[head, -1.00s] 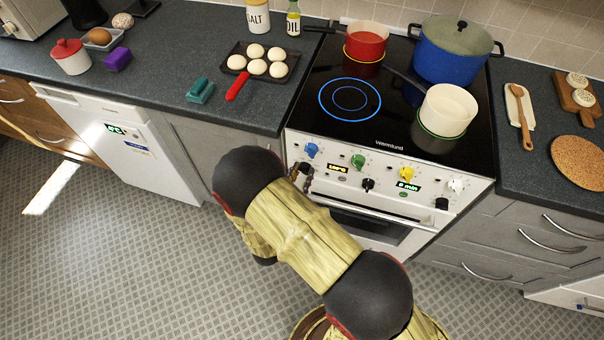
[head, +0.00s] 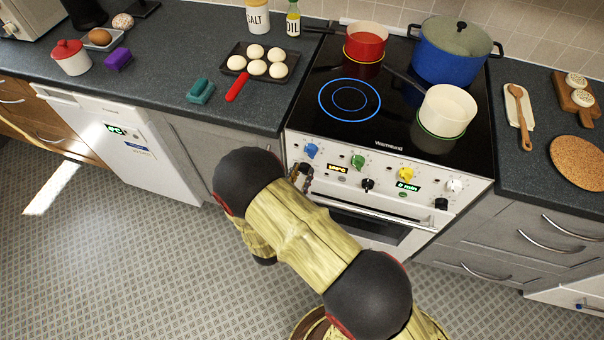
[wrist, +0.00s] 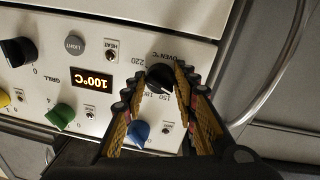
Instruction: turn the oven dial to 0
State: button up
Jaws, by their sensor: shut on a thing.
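The oven dial (wrist: 159,76) is a black knob on the white control panel in the wrist view, beside the printed words "OVEN °C" and numbers such as 220, 180 and 150. My gripper (wrist: 156,88) is shut on it, one finger on each side. The fingers hide part of the scale, and I cannot read the pointer's exact setting.
A blue knob (wrist: 137,132) and a green knob (wrist: 61,115) sit close to my fingers. The oven handle (head: 372,213) runs below the panel. A white pan (head: 446,110), a red pot (head: 366,42) and a blue pot (head: 450,62) stand on the hob.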

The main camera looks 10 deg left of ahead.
jog(key=n+p, duration=0.2)
jog(key=n, duration=0.2)
jog(key=shift+r, duration=0.1)
jog(key=shift+n+t+y+p, duration=0.3)
jog(key=shift+n+p, duration=0.95)
jog(key=shift+n, duration=1.05)
jog(key=o, duration=1.1)
jog(key=shift+o, duration=0.2)
jog(key=shift+d, duration=0.1)
jog(key=s+a, duration=0.1)
jog(key=s, duration=1.1)
jog(key=shift+a+f, duration=0.3)
jog(key=shift+f, duration=0.15)
